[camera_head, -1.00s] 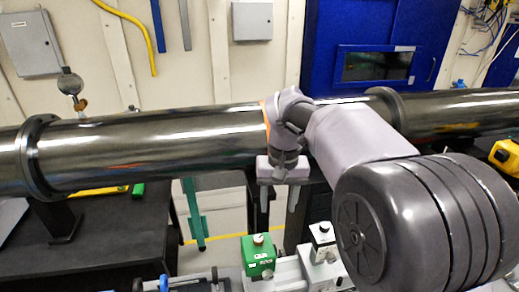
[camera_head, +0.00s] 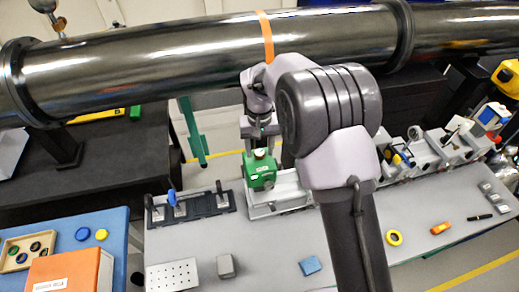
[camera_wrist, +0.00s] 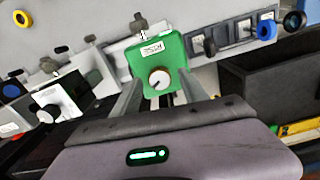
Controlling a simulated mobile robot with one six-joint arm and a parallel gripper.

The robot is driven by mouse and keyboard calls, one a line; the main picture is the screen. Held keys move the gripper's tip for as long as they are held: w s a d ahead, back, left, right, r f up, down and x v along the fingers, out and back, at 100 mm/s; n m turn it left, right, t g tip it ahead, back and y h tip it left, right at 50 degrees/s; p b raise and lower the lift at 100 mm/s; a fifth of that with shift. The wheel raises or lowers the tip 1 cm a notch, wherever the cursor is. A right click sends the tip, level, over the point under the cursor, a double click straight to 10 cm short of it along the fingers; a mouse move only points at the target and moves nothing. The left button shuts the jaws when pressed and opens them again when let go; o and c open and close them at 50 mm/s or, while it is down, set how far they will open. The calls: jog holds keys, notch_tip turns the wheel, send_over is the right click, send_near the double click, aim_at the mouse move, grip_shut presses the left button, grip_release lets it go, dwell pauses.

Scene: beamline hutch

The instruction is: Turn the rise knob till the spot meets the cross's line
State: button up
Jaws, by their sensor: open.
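The green block (camera_head: 258,176) stands on the pale rail on the bench. In the wrist view the green block (camera_wrist: 174,52) carries a white label that seems to read RISE. A round white knob (camera_wrist: 159,79) with a dark pointer mark sits on its face. My gripper (camera_wrist: 161,82) is open, with one finger on each side of the knob and nothing visibly held. Whether the fingers touch the knob is not clear. In the head view my gripper (camera_head: 259,140) is just above the block. I cannot make out the spot or the cross in either view.
A large steel pipe (camera_head: 200,57) runs behind the bench. A dark tray (camera_head: 196,209) is left of the green block. The front of the grey bench (camera_head: 190,243) has free room.

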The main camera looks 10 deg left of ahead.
jog(key=shift+f, duration=0.2)
jog(key=shift+c, duration=0.6)
grip_shut()
jog(key=shift+r+n+p, duration=0.15)
jog(key=shift+n+p, duration=0.3)
jog(key=shift+n, duration=0.75)
jog(key=n, duration=0.2)
jog(key=shift+n, duration=0.4)
jog(key=shift+o, duration=0.6)
grip_release()
